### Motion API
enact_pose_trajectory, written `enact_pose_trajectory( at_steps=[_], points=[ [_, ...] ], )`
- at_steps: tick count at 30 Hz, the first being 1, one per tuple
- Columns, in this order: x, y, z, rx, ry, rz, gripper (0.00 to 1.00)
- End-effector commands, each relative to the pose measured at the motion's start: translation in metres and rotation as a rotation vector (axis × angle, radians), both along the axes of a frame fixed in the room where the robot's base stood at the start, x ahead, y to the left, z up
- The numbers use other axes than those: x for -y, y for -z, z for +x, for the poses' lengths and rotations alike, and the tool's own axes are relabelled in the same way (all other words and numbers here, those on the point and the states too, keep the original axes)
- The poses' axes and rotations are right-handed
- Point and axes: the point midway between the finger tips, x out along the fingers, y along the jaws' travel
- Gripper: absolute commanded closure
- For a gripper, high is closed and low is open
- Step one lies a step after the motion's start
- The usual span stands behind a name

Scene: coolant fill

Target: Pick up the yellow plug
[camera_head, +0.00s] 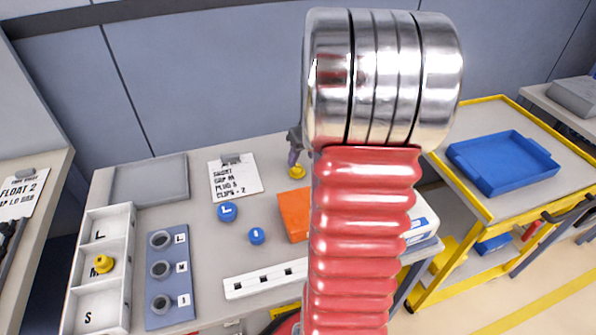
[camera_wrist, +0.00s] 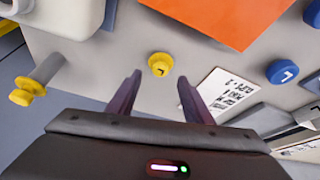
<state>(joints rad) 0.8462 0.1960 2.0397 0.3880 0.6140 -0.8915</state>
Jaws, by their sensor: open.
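A yellow plug (camera_head: 297,171) stands on the grey bench, just right of the clipboard. It also shows in the wrist view (camera_wrist: 159,64) with a dark mark on top, which I cannot read surely. My gripper (camera_wrist: 159,78) is open and empty, its dark fingertips on either side of the plug in the picture, apart from it. In the head view my gripper (camera_head: 294,148) shows just behind and above the plug, mostly hidden by my arm. A second yellow plug (camera_head: 104,263) sits in the M compartment of the white tray (camera_head: 133,215).
Blue plugs (camera_head: 227,212) (camera_head: 257,236), a clipboard (camera_head: 236,178) and an orange block (camera_head: 293,215) lie nearby. A blue panel with several sockets (camera_head: 168,293) is at left. A white container (camera_wrist: 65,25) is upper left in the wrist view. A yellow trolley carries a blue tray (camera_head: 505,165).

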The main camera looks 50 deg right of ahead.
Motion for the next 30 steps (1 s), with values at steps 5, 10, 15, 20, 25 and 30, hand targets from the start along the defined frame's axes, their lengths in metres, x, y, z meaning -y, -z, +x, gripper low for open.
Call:
enact_pose_trajectory(
  at_steps=[5,10,15,20,25,30],
  points=[
    [0.0,0.005,0.002,0.001,0.0,0.0,0.54],
    [0.0,0.005,0.002,0.001,0.0,-0.001,0.54],
    [0.001,0.009,0.004,-0.001,0.001,0.001,0.54],
    [0.002,0.023,0.01,-0.002,0.0,0.001,0.54],
    [0.004,0.042,0.018,-0.002,0.001,0.002,0.54],
    [0.005,0.052,0.022,-0.001,0.001,0.001,0.54]
  ],
)
